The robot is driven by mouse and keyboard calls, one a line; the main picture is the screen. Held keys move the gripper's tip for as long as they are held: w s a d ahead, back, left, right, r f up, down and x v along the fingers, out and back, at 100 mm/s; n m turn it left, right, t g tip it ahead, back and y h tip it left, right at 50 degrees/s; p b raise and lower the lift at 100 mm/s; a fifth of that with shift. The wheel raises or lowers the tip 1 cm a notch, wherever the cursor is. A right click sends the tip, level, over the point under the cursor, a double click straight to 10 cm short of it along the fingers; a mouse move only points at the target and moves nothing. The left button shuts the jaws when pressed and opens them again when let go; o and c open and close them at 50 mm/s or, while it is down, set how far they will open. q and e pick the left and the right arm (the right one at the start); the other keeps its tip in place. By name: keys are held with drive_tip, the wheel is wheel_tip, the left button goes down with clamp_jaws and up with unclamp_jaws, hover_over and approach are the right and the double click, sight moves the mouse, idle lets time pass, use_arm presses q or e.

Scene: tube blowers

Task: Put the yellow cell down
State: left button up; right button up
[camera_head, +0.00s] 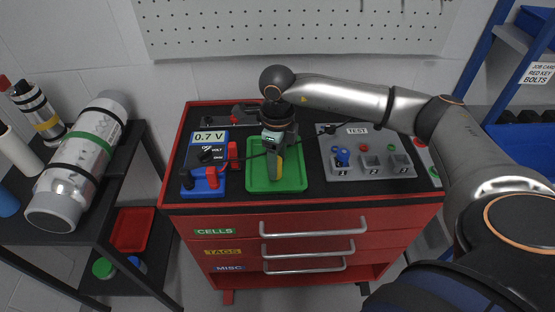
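My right gripper (272,172) comes in from the right and points down over the green tray (256,184) on the red cabinet's dark top. A narrow yellow strip, which looks like the yellow cell (279,166), shows at the gripper's fingers, inside the tray's outline. The fingers and the gripper body hide much of it. I cannot tell whether the fingers are closed on it or whether it touches the tray floor. My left gripper is not in view.
Left of the tray is a blue meter (208,148) reading 0.7 V, with red and black parts near it. Right of it is a grey test panel (366,155) with a blue item at its left slot. A black side table (60,235) holds tubes.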

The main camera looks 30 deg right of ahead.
drive_tip(key=shift+r, duration=0.2)
wheel_tip(320, 180, up, 12)
idle(0.5)
drive_tip(key=shift+f, duration=0.1)
idle(0.4)
